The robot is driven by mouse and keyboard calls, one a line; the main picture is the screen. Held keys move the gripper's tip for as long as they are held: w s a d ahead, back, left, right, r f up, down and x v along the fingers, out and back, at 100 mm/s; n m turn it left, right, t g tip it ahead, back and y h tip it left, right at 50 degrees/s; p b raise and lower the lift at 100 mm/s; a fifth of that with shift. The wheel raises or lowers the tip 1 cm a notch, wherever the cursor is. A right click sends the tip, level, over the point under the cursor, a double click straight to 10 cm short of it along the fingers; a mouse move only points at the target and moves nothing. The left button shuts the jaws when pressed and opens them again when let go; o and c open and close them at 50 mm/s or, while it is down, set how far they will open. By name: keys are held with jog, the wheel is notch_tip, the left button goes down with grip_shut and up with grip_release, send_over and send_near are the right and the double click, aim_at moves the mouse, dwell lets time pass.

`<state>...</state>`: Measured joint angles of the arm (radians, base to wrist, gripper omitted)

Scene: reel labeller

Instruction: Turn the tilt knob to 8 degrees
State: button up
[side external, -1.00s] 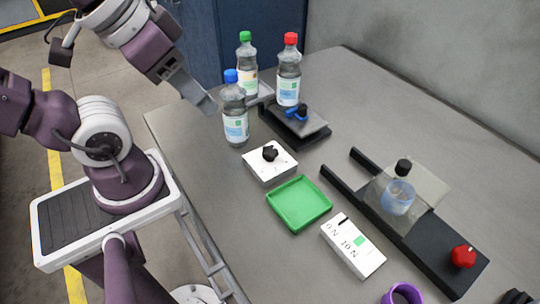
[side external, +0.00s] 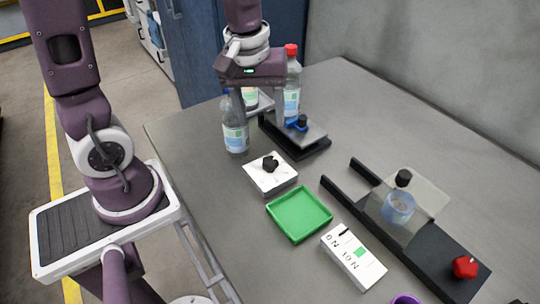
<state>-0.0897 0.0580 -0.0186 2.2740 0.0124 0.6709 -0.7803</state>
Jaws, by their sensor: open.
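A black knob (side external: 270,164) stands on a small white box (side external: 272,181); any scale on it is too small to read. A red knob (side external: 465,267) sits at the near right end of a long black fixture. A blue clamp-like part with a black top (side external: 299,122) sits on a dark sloped plate (side external: 310,136). I cannot tell from markings which of these is the tilt knob. My gripper (side external: 262,120) is open and empty, pointing down in front of the bottles, behind and above the white box. It hides the green-capped bottle's top and part of the blue cap.
A blue-capped bottle (side external: 235,130) and a red-capped bottle (side external: 292,85) stand close by my fingers. A green tray (side external: 299,214), a white force gauge block (side external: 353,257) and a purple cup (side external: 405,299) lie nearer.

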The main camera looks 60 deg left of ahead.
aim_at(270, 160)
jog(key=w+f+n, duration=0.1)
jog(key=f, duration=0.1)
jog(key=w+f+n+g, duration=0.1)
jog(key=f, duration=0.2)
jog(key=w+a+f+n, duration=0.1)
jog(key=f, duration=0.1)
jog(key=shift+f+n+g, duration=0.2)
jog(key=shift+n+g, duration=0.1)
jog(key=shift+n, duration=0.1)
notch_tip(270, 160, down, 7)
jog(key=shift+r, duration=0.1)
grip_shut()
